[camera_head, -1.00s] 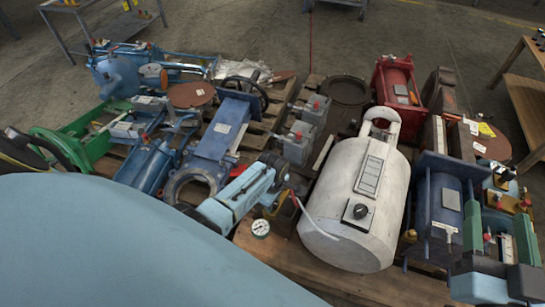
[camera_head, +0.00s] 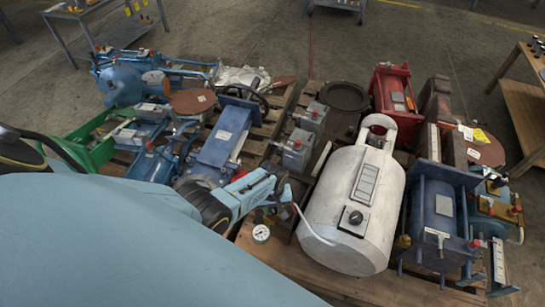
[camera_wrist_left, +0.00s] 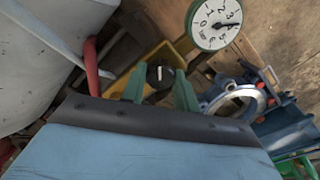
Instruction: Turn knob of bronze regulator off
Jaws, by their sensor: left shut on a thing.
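The bronze regulator (camera_wrist_left: 126,84) shows in the left wrist view as a yellowish body, partly covered by my gripper. Its round black knob (camera_wrist_left: 159,73) has a white mark on its face. My left gripper (camera_wrist_left: 160,82) has its green fingers on either side of the knob and is shut on it. In the head view, my left gripper (camera_head: 280,190) reaches over the regulator and hides most of it and the knob. A round white dial gauge (camera_head: 261,233) sits beside it and also shows in the left wrist view (camera_wrist_left: 214,23). My right gripper is not in view.
A white tank (camera_head: 345,225) stands close right of my left gripper, with a thin hose between them. A blue flanged valve (camera_head: 222,135) lies to the left. Grey boxes (camera_head: 296,150) stand behind. Bare pallet wood (camera_head: 300,275) shows in front.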

